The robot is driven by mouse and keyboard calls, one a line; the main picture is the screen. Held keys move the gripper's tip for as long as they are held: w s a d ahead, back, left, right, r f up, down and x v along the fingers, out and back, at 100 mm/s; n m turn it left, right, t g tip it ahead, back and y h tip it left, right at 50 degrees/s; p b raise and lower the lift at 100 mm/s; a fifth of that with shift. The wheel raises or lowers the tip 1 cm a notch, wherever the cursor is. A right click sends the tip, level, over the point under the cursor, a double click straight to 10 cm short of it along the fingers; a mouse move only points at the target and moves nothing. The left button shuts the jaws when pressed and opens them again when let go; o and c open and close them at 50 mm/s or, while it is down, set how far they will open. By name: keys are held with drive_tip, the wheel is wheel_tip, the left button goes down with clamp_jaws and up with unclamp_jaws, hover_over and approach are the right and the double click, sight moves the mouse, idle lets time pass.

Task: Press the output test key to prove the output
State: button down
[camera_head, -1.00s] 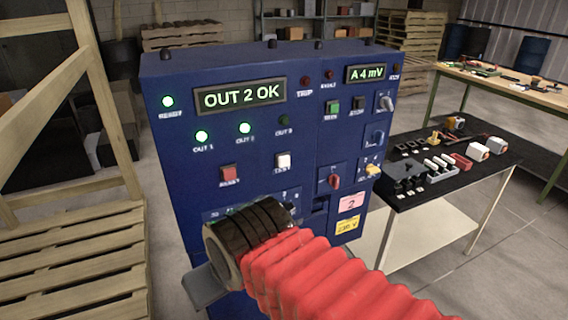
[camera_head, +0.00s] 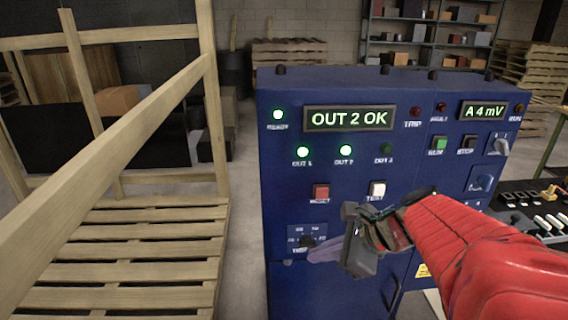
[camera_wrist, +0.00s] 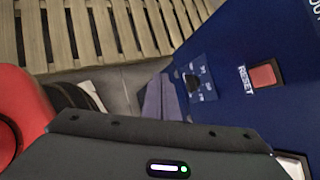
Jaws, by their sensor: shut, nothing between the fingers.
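The white test key (camera_head: 377,188) sits on the front of the blue cabinet (camera_head: 285,165), right of the red reset key (camera_head: 321,192). My gripper (camera_head: 320,252) is shut and empty, with its grey fingers in front of the lower panel by the selector knob (camera_head: 307,241). It is below and left of the test key and apart from it. The display (camera_head: 349,118) reads OUT 2 OK. In the wrist view the shut fingers (camera_wrist: 158,98) show beside the knob (camera_wrist: 192,82), and the reset key (camera_wrist: 263,75) is at right.
The ready lamp (camera_head: 278,114), OUT 1 lamp (camera_head: 303,152) and OUT 2 lamp (camera_head: 345,151) glow green; the OUT 3 lamp (camera_head: 386,149) is dark. A wooden pallet (camera_head: 150,245) and timber frame stand left. A black table (camera_head: 535,205) with parts stands right.

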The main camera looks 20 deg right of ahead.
drive_tip(key=s+d+r+m+t+h, duration=0.1)
drive_tip(key=s+d+r+m+h, duration=0.1)
drive_tip(key=d, duration=0.6)
drive_tip(key=s+d+r+m+t+h, duration=0.1)
drive_tip(key=d+r+m, duration=0.3)
drive_tip(key=d, duration=0.5)
drive_tip(key=shift+s+r+m+h, duration=0.4)
drive_tip(key=shift+s+m+h, duration=0.15)
drive_tip(key=shift+s, duration=0.35)
approach(376, 196)
drive_tip(key=shift+w+a+f, duration=0.1)
drive_tip(key=shift+w+f, duration=0.3)
drive_tip(key=shift+f, duration=0.3)
drive_tip(key=shift+w+a+f, duration=0.15)
drive_tip(key=shift+w+f, duration=0.3)
drive_tip(key=shift+f, duration=0.25)
drive_tip(key=shift+w+a+f, duration=0.1)
drive_tip(key=shift+w+f, duration=0.3)
drive_tip(key=shift+f, duration=0.3)
drive_tip(key=shift+w+d, duration=0.25)
drive_tip(key=shift+w, duration=0.6)
drive_tip(key=shift+s, duration=0.15)
idle(0.3)
drive_tip(key=shift+s+a, duration=0.25)
drive_tip(key=shift+s, duration=0.5)
